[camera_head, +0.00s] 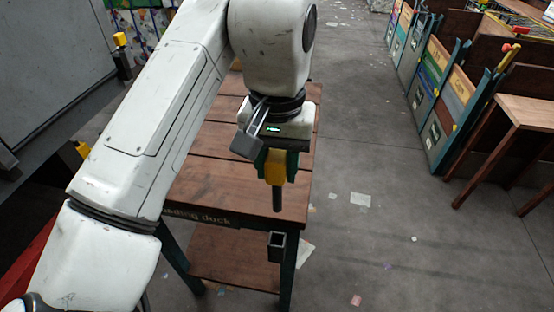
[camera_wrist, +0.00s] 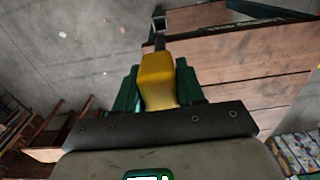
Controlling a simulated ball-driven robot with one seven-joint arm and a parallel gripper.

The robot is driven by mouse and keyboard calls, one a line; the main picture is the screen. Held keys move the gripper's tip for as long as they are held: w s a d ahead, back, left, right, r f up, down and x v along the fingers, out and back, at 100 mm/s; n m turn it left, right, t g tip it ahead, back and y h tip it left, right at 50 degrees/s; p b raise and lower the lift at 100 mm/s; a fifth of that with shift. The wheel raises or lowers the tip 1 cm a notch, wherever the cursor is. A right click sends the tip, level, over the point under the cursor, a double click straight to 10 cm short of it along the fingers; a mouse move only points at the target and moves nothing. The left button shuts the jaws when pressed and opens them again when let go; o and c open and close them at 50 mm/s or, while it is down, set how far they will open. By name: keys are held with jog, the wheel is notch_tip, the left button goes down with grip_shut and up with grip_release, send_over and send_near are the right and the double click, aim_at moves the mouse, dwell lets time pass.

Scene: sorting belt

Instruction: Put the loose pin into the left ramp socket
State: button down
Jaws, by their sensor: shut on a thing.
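The pin (camera_head: 277,198) has a yellow grip and a dark shaft. My gripper (camera_head: 276,165) is shut on its yellow grip, between green fingers, and the shaft points down. A dark, square, open-topped socket (camera_head: 276,246) sits at the table's near right corner, below the pin tip in the head view. The pin is apart from it. In the wrist view the pin's yellow grip (camera_wrist: 158,78) stands between the fingers, and its shaft points toward the socket (camera_wrist: 159,22). The tip's exact alignment over the opening is hard to tell.
The wooden table (camera_head: 215,190), with lettering ending in "ding dock" on its front edge, has a bare top and a lower shelf (camera_head: 235,268). Racks with coloured panels (camera_head: 435,85) and a wooden bench (camera_head: 525,112) stand at right. Grey floor with paper scraps lies between.

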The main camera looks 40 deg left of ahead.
jog(key=shift+r+p, duration=4.15)
jog(key=shift+p, duration=0.7)
jog(key=shift+r, duration=0.95)
jog(key=shift+f, duration=0.15)
